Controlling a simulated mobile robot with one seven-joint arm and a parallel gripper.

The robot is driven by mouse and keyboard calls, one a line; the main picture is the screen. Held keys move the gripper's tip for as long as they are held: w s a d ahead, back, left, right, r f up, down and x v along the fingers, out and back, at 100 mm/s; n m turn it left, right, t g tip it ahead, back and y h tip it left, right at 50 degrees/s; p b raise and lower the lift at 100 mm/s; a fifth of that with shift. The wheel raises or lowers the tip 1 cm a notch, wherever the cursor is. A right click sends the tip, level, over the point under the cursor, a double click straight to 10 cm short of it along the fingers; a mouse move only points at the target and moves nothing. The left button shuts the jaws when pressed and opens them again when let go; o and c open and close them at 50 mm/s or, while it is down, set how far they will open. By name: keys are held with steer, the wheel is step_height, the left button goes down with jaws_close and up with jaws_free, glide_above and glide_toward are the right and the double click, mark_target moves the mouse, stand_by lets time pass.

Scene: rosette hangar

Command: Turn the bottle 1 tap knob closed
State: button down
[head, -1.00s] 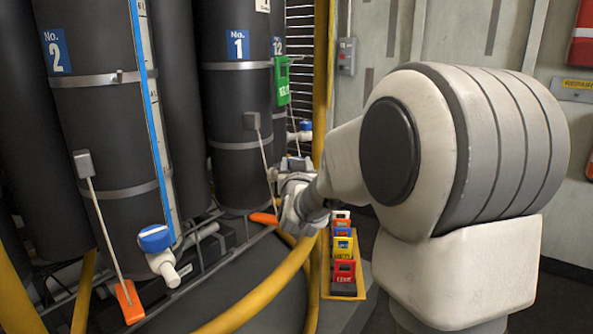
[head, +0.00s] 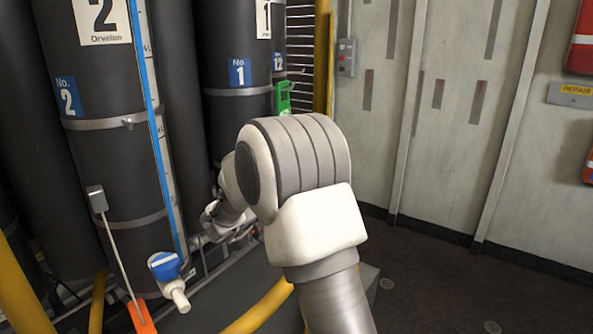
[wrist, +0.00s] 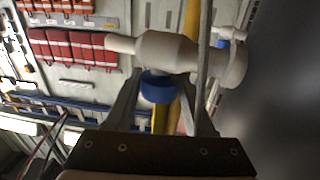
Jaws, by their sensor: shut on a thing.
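Bottle 1 (head: 237,120) is a tall black cylinder with a blue "No. 1" label in the head view. My gripper (head: 212,217) reaches low in front of it, and my arm hides the tap there. In the wrist view, the blue tap knob (wrist: 157,90) sits between the two fingers of my gripper (wrist: 160,84), which is shut on it. The white tap body (wrist: 168,52) lies across the picture just beyond the knob. The knob's turned angle cannot be told.
Bottle 2 (head: 105,170) stands to the left with its own blue-knobbed tap (head: 164,266) and an orange tag (head: 141,316). A green tag (head: 283,97) hangs beside bottle 1. Floor at the right is clear.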

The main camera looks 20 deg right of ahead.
steer(key=shift+r+m+g+h+p, duration=0.15)
steer(key=shift+m+g+h+p, duration=0.65)
steer(key=shift+m+g+p, duration=0.65)
steer(key=shift+g, duration=0.55)
steer(key=shift+c, duration=1.3)
jaws_free()
steer(key=shift+d, duration=0.1)
steer(key=shift+f+n+t+b, duration=0.2)
steer(key=shift+n+t+b, duration=0.1)
steer(key=shift+b, duration=0.2)
